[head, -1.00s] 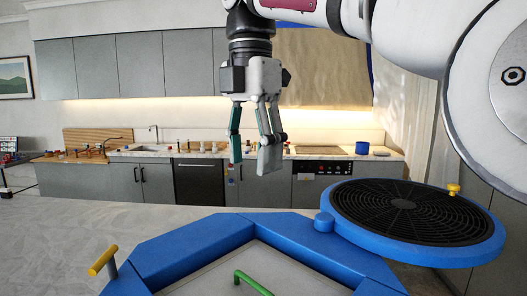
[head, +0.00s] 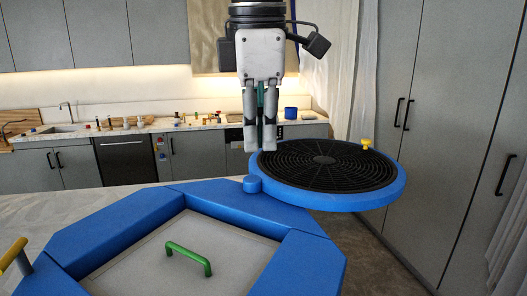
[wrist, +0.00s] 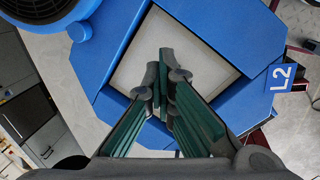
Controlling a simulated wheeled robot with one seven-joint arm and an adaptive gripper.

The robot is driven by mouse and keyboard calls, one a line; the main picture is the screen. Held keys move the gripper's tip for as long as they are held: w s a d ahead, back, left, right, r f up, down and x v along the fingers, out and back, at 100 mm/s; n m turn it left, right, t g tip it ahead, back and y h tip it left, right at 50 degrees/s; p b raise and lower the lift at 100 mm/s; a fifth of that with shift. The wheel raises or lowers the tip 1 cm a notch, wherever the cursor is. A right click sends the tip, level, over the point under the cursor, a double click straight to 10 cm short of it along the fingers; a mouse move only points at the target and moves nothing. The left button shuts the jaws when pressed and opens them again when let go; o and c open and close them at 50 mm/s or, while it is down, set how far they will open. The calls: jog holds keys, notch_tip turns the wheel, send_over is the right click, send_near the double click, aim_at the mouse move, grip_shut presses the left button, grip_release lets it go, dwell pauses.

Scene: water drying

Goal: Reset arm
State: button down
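My gripper (head: 261,148) hangs fingers down in the upper middle of the head view. In the wrist view the gripper (wrist: 165,78) shows green inner pads, with the fingertips over the pale panel of the blue-framed unit. In the head view the gripper is behind that unit's pale panel (head: 150,262) and left of the round black grille (head: 322,166).
The blue-rimmed grille juts out to the right, with a yellow knob (head: 367,144). Grey cabinets (head: 440,130) stand at right. A cluttered kitchen counter (head: 95,133) runs behind.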

jog(key=s+d+f+m+t, duration=0.1)
jog(key=s+d+f+m, duration=0.5)
jog(key=d+f+m, duration=0.2)
jog(key=s+d+f+m+t, duration=0.2)
jog(key=s+d+f+m, duration=0.4)
jog(key=d+m, duration=0.5)
jog(key=shift+s+d+f, duration=0.4)
jog(key=shift+d+f, duration=0.2)
jog(key=shift+f, duration=0.3)
jog(key=shift+a, duration=0.1)
